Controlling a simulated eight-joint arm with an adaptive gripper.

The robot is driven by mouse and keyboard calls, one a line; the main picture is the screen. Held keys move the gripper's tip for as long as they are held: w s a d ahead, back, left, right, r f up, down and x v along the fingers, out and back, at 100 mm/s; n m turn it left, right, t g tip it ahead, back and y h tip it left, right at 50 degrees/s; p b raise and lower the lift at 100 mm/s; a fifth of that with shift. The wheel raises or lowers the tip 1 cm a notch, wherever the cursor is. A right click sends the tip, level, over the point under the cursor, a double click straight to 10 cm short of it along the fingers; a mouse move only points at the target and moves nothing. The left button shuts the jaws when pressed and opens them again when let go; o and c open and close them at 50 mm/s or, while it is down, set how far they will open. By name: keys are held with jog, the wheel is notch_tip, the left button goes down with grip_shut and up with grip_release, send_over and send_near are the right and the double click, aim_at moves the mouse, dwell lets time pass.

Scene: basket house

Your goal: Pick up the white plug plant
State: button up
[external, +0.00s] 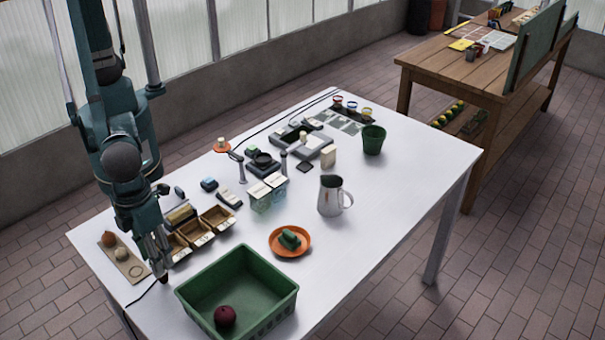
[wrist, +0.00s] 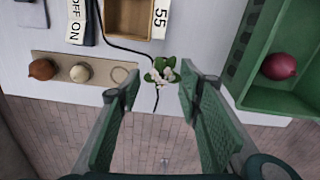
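The white plug plant (wrist: 160,74), a small cluster of green leaves with white blooms, shows in the wrist view near the table's edge, just ahead of and between my fingertips. My gripper (wrist: 155,86) is open there, with a finger on each side and a gap around the plant. In the external view my gripper (external: 160,262) points down at the table's near left corner. I cannot make out the plant in that view; my fingers probably hide it. A small brown spot shows at the fingertips there.
A green crate (external: 283,289) holding a dark red ball (external: 225,316) stands right of my gripper. A board (external: 131,258) with a brown bulb and a pale ball lies left. Small wooden boxes (external: 201,238) stand behind. A black cable (wrist: 118,46) runs close to the plant.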

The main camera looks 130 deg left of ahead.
jog(key=shift+w+a+f+b, duration=0.1)
jog(key=shift+f+b, duration=0.05)
jog(key=shift+f, duration=1.15)
jog(key=shift+w+a+f+b, duration=0.1)
jog(key=shift+f+b, duration=0.05)
jog(key=shift+f, duration=1.15)
jog(key=shift+c, duration=0.6)
jog(key=c, duration=0.7)
